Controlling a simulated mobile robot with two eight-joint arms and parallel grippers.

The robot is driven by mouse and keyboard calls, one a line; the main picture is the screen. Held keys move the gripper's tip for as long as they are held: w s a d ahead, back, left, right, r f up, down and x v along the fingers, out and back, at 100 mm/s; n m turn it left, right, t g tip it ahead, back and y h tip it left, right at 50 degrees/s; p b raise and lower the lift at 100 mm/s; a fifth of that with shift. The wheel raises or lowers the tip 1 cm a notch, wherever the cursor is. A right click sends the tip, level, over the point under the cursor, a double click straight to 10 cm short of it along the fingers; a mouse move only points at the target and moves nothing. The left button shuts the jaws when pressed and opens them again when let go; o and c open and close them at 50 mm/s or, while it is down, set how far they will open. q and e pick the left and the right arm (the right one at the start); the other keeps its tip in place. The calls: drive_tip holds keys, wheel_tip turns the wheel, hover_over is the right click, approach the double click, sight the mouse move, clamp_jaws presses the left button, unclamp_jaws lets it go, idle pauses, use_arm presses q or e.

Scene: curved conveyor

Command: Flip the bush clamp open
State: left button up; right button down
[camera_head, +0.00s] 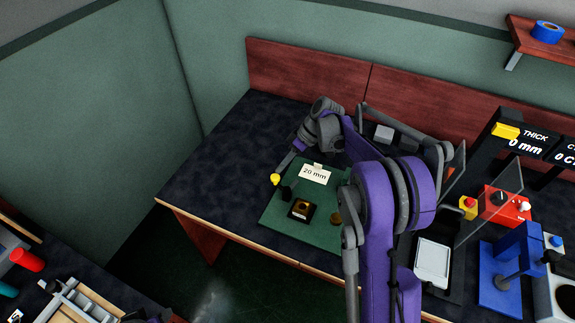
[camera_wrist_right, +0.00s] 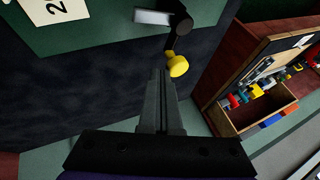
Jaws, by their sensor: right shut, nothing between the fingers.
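The bush clamp (camera_head: 286,193) is a small dark fixture at the left part of the green mat, with a yellow ball knob (camera_head: 276,180) at its lever's end. In the right wrist view the knob (camera_wrist_right: 178,66) hangs from a dark lever. My right gripper (camera_head: 283,166) reaches down from above, its tips close to the knob. In the wrist view its fingers (camera_wrist_right: 161,74) are shut and empty, just left of the knob; I cannot tell whether they touch it. A black block (camera_head: 301,209) with a brass-coloured bush sits beside the clamp. My left gripper is not seen.
To the right are a white-topped tray (camera_head: 433,262), a red button box (camera_head: 503,207) and a blue press (camera_head: 510,262). The dark tabletop left of the mat is clear (camera_head: 222,180).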

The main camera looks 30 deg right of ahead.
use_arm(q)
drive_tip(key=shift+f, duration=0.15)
use_arm(e)
drive_tip(key=shift+w+a, duration=0.1)
drive_tip(key=shift+a, duration=0.55)
drive_tip(key=shift+w+r, duration=0.1)
drive_tip(key=shift+w, duration=0.05)
